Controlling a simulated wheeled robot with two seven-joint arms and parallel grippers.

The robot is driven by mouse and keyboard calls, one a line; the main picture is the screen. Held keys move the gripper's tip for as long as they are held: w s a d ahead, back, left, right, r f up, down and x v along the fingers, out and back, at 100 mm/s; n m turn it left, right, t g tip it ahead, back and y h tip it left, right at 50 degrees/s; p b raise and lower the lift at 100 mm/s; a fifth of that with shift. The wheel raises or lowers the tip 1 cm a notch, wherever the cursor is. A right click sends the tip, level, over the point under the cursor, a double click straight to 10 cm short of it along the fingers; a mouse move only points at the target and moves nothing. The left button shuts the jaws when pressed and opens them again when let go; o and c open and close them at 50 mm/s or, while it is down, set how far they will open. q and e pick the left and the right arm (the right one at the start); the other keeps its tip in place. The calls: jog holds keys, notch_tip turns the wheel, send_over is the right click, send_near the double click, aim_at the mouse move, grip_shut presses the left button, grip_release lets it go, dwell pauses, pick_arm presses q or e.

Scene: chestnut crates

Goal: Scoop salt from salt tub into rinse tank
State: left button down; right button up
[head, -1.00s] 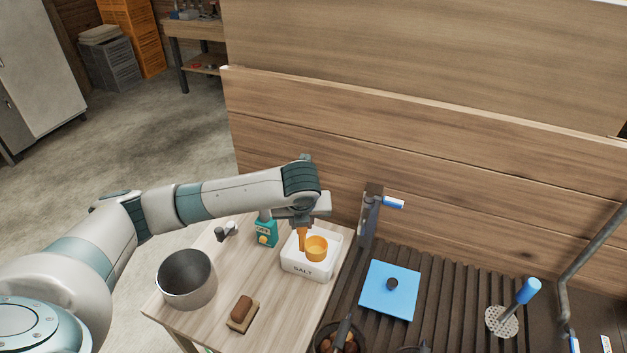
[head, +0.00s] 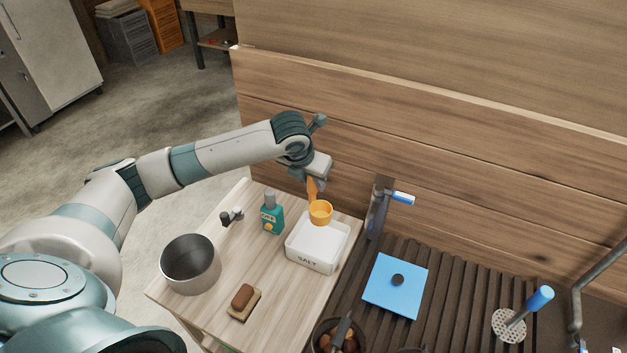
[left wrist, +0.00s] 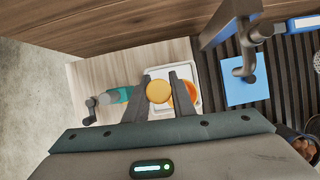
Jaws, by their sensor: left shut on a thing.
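A white tub marked SALT (head: 312,262) stands on the wooden side table, with white salt inside. My left gripper (head: 313,183) is shut on the handle of an orange scoop (head: 320,212) and holds it above the back of the tub. The scoop's cup hangs below the fingers, clear of the salt; I cannot tell whether it holds any. In the left wrist view the scoop (left wrist: 158,91) sits between the two fingers, with the salt tub (left wrist: 194,98) behind. My right gripper is out of view, and I cannot make out a rinse tank for certain.
A teal bottle (head: 272,216) stands left of the tub. A metal pot (head: 190,275) and a brush (head: 243,300) are nearer on the table (head: 225,318). A wooden wall is behind.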

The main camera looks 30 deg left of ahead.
aim_at(313, 202)
pick_arm(q)
jog(key=shift+f, duration=0.15)
jog(key=shift+f, duration=3.45)
notch_tip(313, 202, down, 8)
jog(key=b, duration=0.3)
jog(key=shift+r, duration=0.2)
jog(key=shift+r, duration=0.1)
notch_tip(313, 202, up, 3)
jog(key=p, duration=0.2)
jog(key=shift+p, duration=0.35)
jog(key=shift+r, duration=4.45)
